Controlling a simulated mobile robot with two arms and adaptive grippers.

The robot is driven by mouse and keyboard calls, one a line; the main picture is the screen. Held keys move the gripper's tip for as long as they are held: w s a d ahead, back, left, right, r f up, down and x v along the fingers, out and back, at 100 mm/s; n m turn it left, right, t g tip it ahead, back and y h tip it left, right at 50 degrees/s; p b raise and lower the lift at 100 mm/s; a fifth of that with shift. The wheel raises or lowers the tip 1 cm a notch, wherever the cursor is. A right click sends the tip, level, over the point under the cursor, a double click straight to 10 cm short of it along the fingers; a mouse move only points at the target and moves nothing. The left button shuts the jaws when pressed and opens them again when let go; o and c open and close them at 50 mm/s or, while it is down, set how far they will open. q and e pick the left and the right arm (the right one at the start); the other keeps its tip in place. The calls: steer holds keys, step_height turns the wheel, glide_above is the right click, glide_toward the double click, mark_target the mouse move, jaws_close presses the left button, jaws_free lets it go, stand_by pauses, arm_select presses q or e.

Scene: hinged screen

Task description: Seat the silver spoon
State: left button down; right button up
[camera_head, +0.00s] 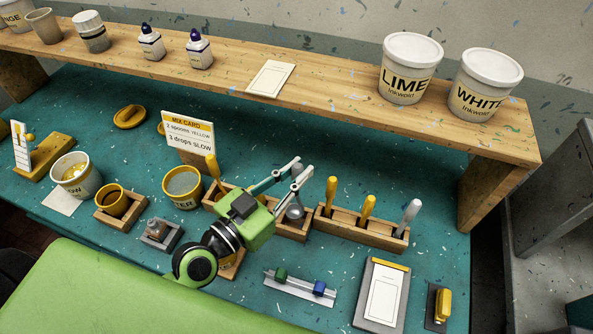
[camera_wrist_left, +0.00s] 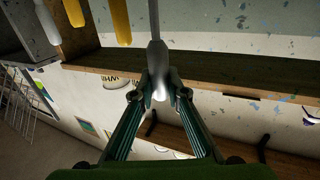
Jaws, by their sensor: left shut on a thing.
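A silver spoon (camera_wrist_left: 154,35) is between the fingertips of my left gripper (camera_wrist_left: 160,88) in the left wrist view, with a shiny rounded part at the fingers. In the head view, my left gripper (camera_head: 300,178) is shut on it above the wooden rack (camera_head: 292,232). A rounded silver part (camera_head: 295,212) shows below the fingers at the rack. I cannot tell whether the spoon touches the rack or sits in a slot. The gripper hides part of the rack. My right gripper is not in view.
A right-hand rack (camera_head: 358,234) holds two yellow handles and a grey handle (camera_head: 411,212). A yellow handle (camera_head: 212,167) stands at left, near the mix card (camera_head: 188,132). Cups and a metal rail (camera_head: 300,285) stand nearby. A raised shelf (camera_head: 330,100) runs behind.

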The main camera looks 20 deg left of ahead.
arm_select(q)
steer(key=shift+f, duration=0.2)
stand_by(0.4)
steer(key=shift+f+b, duration=2.2)
steer(key=shift+f, duration=0.35)
steer(key=c, duration=1.9)
jaws_free()
steer(key=shift+s, duration=0.1)
